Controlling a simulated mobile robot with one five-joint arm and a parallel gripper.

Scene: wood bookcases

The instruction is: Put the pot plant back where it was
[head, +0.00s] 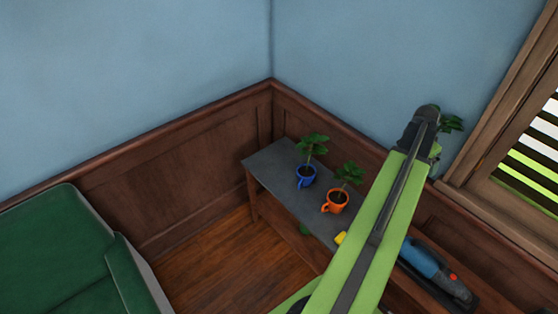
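A plant in a blue mug-shaped pot (306,178) stands upright towards the far end of a grey-topped table (271,160). A plant in an orange mug-shaped pot (336,203) stands nearer, to its right. Green leaves of another plant (451,123) show just right of my arm's raised end, against the wall; its pot is hidden. My gripper is at that end, mostly hidden behind the dark wrist, so I cannot see its fingers or whether it holds this plant.
A small yellow object (340,238) lies on the table beside my arm. A blue and black handheld device (432,268) lies right of my arm. A green sofa (55,255) is at left; bare floor (220,265) lies between. A window (535,150) is at right.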

